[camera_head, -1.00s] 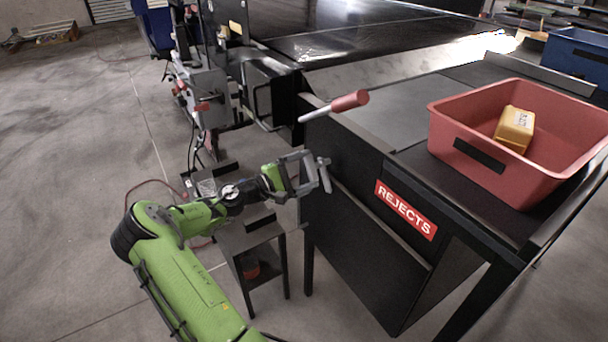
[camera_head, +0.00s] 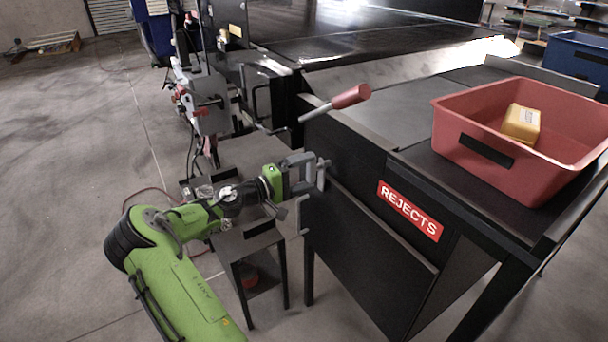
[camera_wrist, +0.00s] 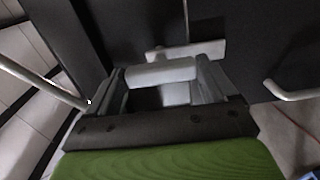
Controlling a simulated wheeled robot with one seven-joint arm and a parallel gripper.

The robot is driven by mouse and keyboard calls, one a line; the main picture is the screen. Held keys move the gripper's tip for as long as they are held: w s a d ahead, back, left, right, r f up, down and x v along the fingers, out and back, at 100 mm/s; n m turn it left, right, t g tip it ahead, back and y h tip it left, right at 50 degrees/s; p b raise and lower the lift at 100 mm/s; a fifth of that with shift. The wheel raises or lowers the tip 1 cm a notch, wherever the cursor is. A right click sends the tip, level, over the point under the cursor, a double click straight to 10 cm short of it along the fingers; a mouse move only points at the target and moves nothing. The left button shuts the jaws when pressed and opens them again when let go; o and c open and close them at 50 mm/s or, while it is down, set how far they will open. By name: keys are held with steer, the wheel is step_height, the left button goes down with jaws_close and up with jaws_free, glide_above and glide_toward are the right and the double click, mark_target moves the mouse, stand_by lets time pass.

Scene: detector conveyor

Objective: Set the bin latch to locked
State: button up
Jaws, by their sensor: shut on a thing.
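The bin latch (camera_head: 322,174) is a small light-grey handle on the left end of the black reject bin's front panel (camera_head: 365,235). My gripper (camera_head: 310,172) reaches it from the left and is shut on it. In the wrist view, a pale grey bar of the latch (camera_wrist: 160,73) lies between the two grey fingers of my gripper (camera_wrist: 163,80). Another pale bar shows just behind it against the dark panel. My fingers cover part of the latch in the head view.
A lever with a red grip (camera_head: 351,96) sticks out above my gripper. A red tub (camera_head: 480,120) holding a yellow block (camera_head: 521,124) stands on the table. A red REJECTS label (camera_head: 410,210) is on the front. A small dark stand (camera_head: 255,240) is below my arm.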

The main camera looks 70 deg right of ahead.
steer(key=shift+f, duration=0.1)
steer(key=o, duration=1.3)
steer(key=p+v, duration=0.2)
steer(key=v, duration=1.4)
steer(key=shift+d+p, duration=0.1)
steer(key=shift+p, duration=0.3)
